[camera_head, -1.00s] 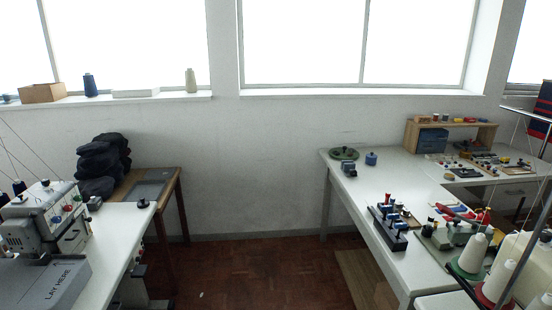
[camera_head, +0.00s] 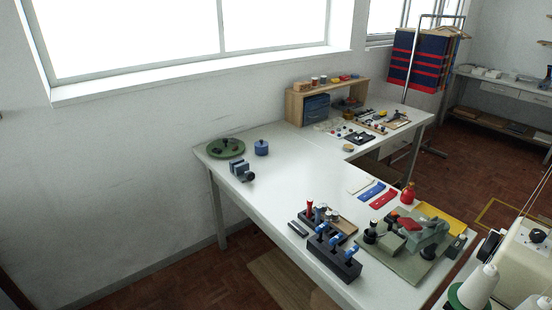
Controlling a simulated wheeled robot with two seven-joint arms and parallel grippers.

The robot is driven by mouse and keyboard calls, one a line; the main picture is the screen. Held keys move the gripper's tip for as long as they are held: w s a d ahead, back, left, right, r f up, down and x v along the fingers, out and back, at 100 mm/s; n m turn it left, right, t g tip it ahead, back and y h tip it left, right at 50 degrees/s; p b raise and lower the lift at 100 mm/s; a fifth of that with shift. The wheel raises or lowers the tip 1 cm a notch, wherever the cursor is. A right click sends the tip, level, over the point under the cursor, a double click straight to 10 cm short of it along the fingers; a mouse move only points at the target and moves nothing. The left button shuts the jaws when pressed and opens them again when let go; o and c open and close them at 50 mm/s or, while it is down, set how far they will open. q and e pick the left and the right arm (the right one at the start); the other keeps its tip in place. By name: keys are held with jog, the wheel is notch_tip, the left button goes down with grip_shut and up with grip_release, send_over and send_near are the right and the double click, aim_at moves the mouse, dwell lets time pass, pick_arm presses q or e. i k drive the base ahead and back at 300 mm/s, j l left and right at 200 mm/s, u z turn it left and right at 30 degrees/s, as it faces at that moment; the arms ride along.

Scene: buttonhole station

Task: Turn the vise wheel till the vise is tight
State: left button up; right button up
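A small blue-grey vise (camera_head: 242,170) sits on the white table near its left edge, below a green round plate with dark parts (camera_head: 226,148). Its jaws and wheel are too small to make out clearly, so I cannot tell how tight it is. A blue round pot with a knob (camera_head: 261,147) stands to its right, apart from it. Neither of my grippers is in view.
The white table (camera_head: 300,172) has a clear middle. A dark rack with blue and red tools (camera_head: 330,250) and a green press (camera_head: 420,235) stand toward the front. A wooden shelf (camera_head: 325,98) stands at the back. Thread cones (camera_head: 480,285) are at lower right.

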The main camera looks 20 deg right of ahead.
aim_at(250, 176)
jog(key=i+j+z, duration=0.2)
jog(key=i+z, duration=0.25)
jog(key=i+j+z, duration=0.25)
jog(key=z, duration=0.2)
jog(key=i+j+z, duration=0.25)
jog(key=j+z, duration=0.25)
jog(key=i+j+z, duration=0.15)
jog(key=j+z, duration=0.3)
jog(key=j, duration=0.1)
